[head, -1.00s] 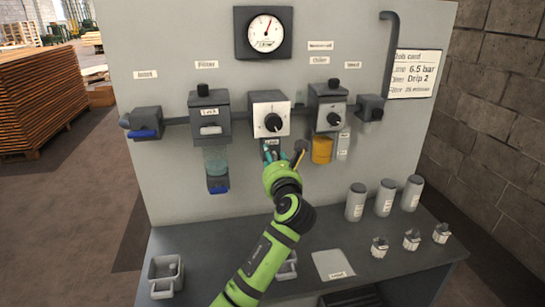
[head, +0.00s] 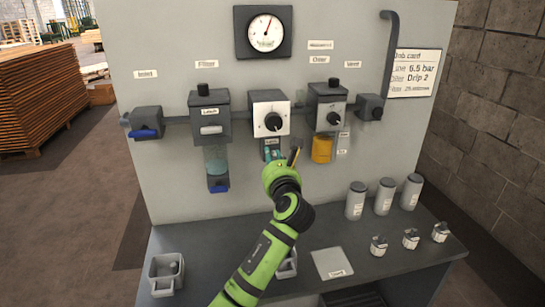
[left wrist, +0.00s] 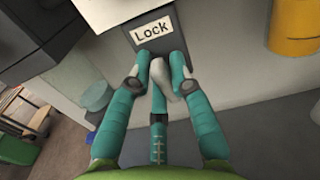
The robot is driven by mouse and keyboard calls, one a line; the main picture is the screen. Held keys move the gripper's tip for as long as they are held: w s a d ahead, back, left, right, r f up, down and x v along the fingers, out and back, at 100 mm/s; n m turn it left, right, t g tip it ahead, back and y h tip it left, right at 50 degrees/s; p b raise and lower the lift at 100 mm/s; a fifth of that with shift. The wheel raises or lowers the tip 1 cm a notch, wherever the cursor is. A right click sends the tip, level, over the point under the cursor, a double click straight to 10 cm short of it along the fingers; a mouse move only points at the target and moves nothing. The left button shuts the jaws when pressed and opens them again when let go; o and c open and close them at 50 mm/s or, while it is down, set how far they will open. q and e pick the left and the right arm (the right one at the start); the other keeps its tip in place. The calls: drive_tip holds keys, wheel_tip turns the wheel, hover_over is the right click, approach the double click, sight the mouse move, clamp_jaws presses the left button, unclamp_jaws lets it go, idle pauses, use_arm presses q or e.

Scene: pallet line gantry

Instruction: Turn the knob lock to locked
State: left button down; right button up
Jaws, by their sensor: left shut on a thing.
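The knob lock is a dark box labelled "Lock" (head: 272,144) under the regulator on the wall panel. In the left wrist view its box (left wrist: 185,28) is at the top, with a pale grey knob (left wrist: 160,76) below the label. My left gripper (head: 282,156) is at the lock from below and in front. In the left wrist view its teal fingers (left wrist: 160,72) are closed around the knob and partly hide it. The knob's exact angle cannot be read. My right gripper is not in view.
Above the lock is the regulator (head: 257,108) with a black knob. The filter (head: 210,115) with its bowl stands left, the oiler (head: 326,95) with a yellow bowl (head: 321,149) right. Grey canisters (head: 384,198) and small parts stand on the bench (head: 225,250).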

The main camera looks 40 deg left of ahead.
use_arm(q)
drive_tip(key=shift+n+p, duration=0.3)
drive_tip(key=shift+n, duration=0.5)
drive_tip(key=n, duration=0.2)
drive_tip(key=shift+f+n, duration=0.1)
drive_tip(key=shift+n, duration=0.2)
drive_tip(key=n, duration=0.4)
drive_tip(key=shift+f+n, duration=0.2)
drive_tip(key=shift+n, duration=0.1)
drive_tip(key=n+b, duration=0.1)
drive_tip(key=n, duration=0.2)
drive_tip(key=shift+f+n, duration=0.1)
drive_tip(key=shift+n, duration=0.2)
drive_tip(key=n+b, duration=0.1)
drive_tip(key=n, duration=0.3)
drive_tip(key=shift+b, duration=0.3)
drive_tip(key=shift+n, duration=0.4)
drive_tip(key=c, duration=1.1)
unclamp_jaws()
